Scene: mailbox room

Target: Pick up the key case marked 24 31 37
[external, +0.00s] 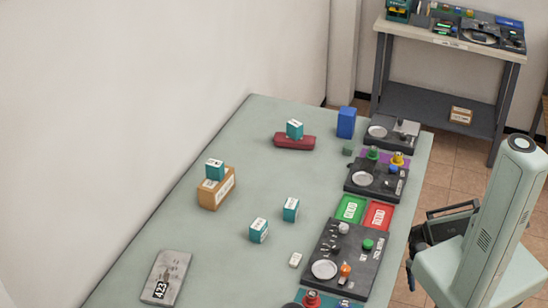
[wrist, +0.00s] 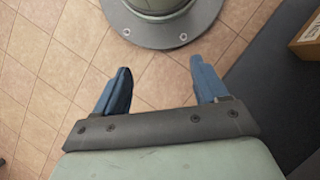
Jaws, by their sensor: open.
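Several small teal boxes with white labels stand on the pale green table (external: 210,255) in the external view; their markings are too small to read, so I cannot tell which is the key case 24 31 37. One teal box (external: 294,130) rests on a dark red case. Another teal box (external: 215,169) rests on a tan box. Two teal boxes, one to the right (external: 291,209) and one to the left (external: 259,230), stand directly on the table. My gripper (wrist: 160,65) shows two blue fingers spread apart in the wrist view, empty above the tiled floor.
The dark red case (external: 294,142), tan box (external: 217,192), blue block (external: 346,123) and grey plate marked 423 (external: 166,278) occupy the table. Dark trays (external: 352,232) and green (external: 350,209) and red (external: 379,216) panels line its right side. A shelved bench (external: 440,92) stands behind.

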